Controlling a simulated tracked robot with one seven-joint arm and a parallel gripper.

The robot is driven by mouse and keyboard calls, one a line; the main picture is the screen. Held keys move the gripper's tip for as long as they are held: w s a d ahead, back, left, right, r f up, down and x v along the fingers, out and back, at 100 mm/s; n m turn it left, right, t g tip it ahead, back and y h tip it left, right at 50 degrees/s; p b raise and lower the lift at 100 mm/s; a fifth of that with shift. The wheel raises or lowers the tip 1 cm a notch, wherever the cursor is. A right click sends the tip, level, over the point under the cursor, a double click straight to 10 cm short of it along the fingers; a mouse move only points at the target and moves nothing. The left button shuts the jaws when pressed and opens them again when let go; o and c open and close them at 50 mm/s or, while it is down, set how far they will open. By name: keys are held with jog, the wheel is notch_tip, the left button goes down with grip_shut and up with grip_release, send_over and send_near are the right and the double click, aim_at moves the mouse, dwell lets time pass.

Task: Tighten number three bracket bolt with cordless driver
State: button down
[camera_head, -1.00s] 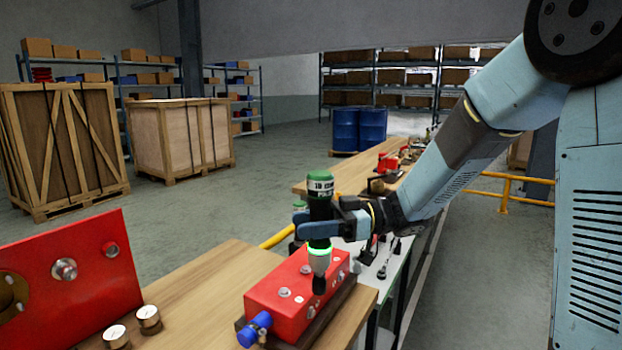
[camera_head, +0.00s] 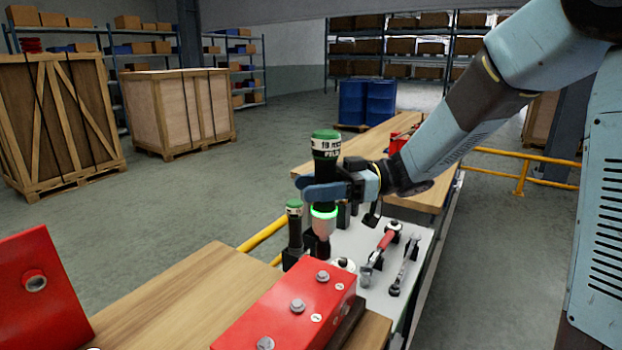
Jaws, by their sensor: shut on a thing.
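My gripper (camera_head: 318,191) is shut around the upright cordless driver (camera_head: 326,147), which has a green cap, a black body, a lit green ring and a pale nose. The driver's tip is at the far end of the red block (camera_head: 270,300) in the picture. I cannot tell whether it is above the block or beyond it, and I see no contact with a bolt. Silver bolt heads (camera_head: 298,306) run along the block's top with small pale round tags (camera_head: 316,318) beside them. The numbers on the tags are too small to read. The block's near end is cut off.
A second green-capped tool (camera_head: 294,228) stands behind the block. A white tool tray (camera_head: 420,240) holds a red-handled wrench (camera_head: 380,250) and other tools. A red plate (camera_head: 40,295) stands at left on the wooden bench (camera_head: 180,300). A yellow rail (camera_head: 262,236) runs behind.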

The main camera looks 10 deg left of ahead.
aim_at(314, 208)
jog(key=shift+w, duration=0.25)
jog(key=shift+s+a, duration=0.1)
jog(key=shift+a, duration=0.05)
jog(key=shift+f, duration=3.15)
dwell(3.3)
